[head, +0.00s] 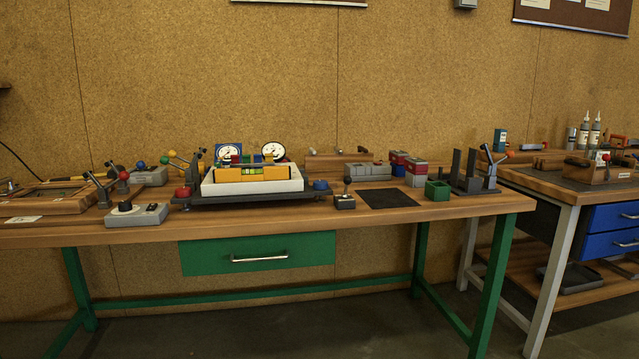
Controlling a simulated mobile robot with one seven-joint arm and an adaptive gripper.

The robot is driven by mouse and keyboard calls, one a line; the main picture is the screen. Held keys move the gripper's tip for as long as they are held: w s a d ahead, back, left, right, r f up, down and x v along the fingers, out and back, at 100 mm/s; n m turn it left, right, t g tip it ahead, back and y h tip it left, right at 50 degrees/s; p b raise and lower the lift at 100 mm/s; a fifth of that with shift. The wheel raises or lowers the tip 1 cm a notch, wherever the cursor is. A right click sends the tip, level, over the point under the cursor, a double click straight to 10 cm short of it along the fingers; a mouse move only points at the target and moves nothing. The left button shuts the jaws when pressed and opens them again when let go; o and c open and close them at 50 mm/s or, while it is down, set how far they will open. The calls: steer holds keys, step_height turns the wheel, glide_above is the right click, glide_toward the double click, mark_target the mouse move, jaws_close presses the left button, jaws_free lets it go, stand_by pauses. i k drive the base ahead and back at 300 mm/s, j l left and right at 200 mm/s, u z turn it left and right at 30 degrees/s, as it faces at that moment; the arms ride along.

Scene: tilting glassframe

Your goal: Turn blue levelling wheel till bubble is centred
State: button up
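A blue wheel (320,185) sits at the right end of a dark base plate (257,200) on the workbench. A red wheel (182,193) sits at the left end of the same plate. A white frame (290,185) rests on the plate between the two wheels. A yellow spirit level (278,173) with a green vial (251,171) lies on the frame. The bubble is too small to make out. My gripper is not in view.
The wooden bench (420,212) has a green drawer (258,253). A small dark block with a knob (344,201) and a black mat (388,198) lie right of the blue wheel. A grey control box (137,215) stands left. Lever stands and gauges crowd behind.

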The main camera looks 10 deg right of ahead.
mark_target(321, 185)
steer(key=i+j+z, duration=0.2)
steer(key=z, duration=0.25)
steer(key=i+j+z, duration=0.15)
steer(key=z, duration=0.25)
steer(key=i+j+z, duration=0.1)
steer(key=j, duration=0.3)
steer(key=i+j+z, duration=0.1)
steer(key=j, duration=0.35)
steer(key=i+j+z, duration=0.15)
steer(key=j, duration=0.3)
steer(key=i+j, duration=0.1)
steer(key=j, duration=0.2)
steer(key=i+j, duration=0.1)
steer(key=j, duration=0.5)
steer(key=i, duration=1.05)
